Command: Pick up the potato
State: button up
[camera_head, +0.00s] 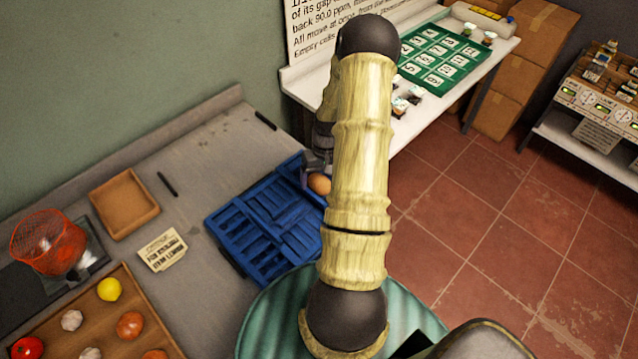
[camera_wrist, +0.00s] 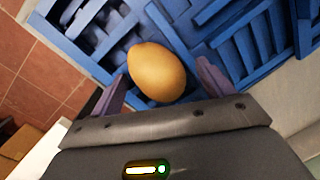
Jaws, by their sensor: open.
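The potato (camera_wrist: 157,72) is a smooth, tan-brown oval in the blue crate. It shows between my gripper's two fingers in the wrist view, and there is a visible gap beside the right finger. In the head view the potato (camera_head: 319,184) is partly hidden by my arm, at the crate's right side. My gripper (camera_wrist: 160,88) is open, with one finger on either side of the potato's near end. In the head view my gripper (camera_head: 308,172) is mostly hidden behind my arm. The blue crate (camera_head: 243,222) has slatted compartments and lies on the grey counter.
A wooden tray (camera_head: 178,352) with several fruits and vegetables stands front left. An orange mesh basket (camera_head: 48,243), a brown tray (camera_head: 124,205) and a paper card (camera_head: 162,249) lie left of the crate. The counter (camera_head: 215,150) behind the crate is mostly clear.

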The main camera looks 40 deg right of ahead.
aim_at(320, 178)
jog(key=shift+c, duration=0.2)
jog(key=c, duration=1.1)
jog(key=shift+r, duration=0.15)
jog(key=shift+c, duration=0.2)
notch_tip(320, 178, up, 10)
jog(key=shift+f+b, duration=0.1)
jog(key=shift+b, duration=0.9)
